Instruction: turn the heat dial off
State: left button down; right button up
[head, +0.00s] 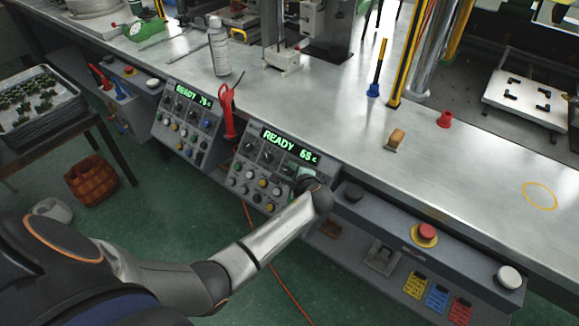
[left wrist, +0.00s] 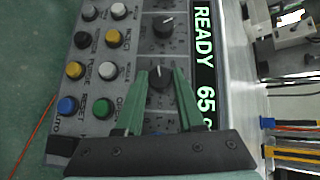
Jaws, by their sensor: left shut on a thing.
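The control panel with the lit "READY 65 c" display (head: 290,146) is on the front of the workbench. My left arm reaches it from the left, and my left gripper (head: 306,176) is at the panel's right side, largely hidden by my wrist. In the left wrist view the green fingers of my left gripper (left wrist: 160,75) are shut on a black dial (left wrist: 159,76) with a white pointer line, one finger on each side. A second black dial (left wrist: 164,27) is above it in that view. The dial's label is not readable. My right gripper is not in view.
Coloured push buttons (left wrist: 76,70) sit beside the dials. A second panel reading "READY 70" (head: 188,92) is to the left, with a red-handled tool (head: 228,112) between the panels. A red emergency button (head: 426,234) is to the right.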

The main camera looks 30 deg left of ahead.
pick_arm(q)
jog(key=shift+w+r+n+g+h+p, duration=0.15)
jog(key=shift+n+g+h+p, duration=0.1)
jog(key=shift+n+g+p, duration=0.3)
jog(key=shift+r+n+g+h+p, duration=0.1)
jog(key=shift+n+g+h+p, duration=0.15)
jog(key=shift+n+g+p, duration=0.3)
jog(key=shift+n, duration=0.5)
jog(key=shift+a+f+h, duration=0.1)
jog(key=shift+f+h, duration=0.05)
jog(key=shift+h, duration=0.15)
jog(key=shift+g, duration=0.3)
jog(key=c, duration=0.5)
grip_release()
jog(key=shift+r+p, duration=0.2)
jog(key=shift+p, duration=0.2)
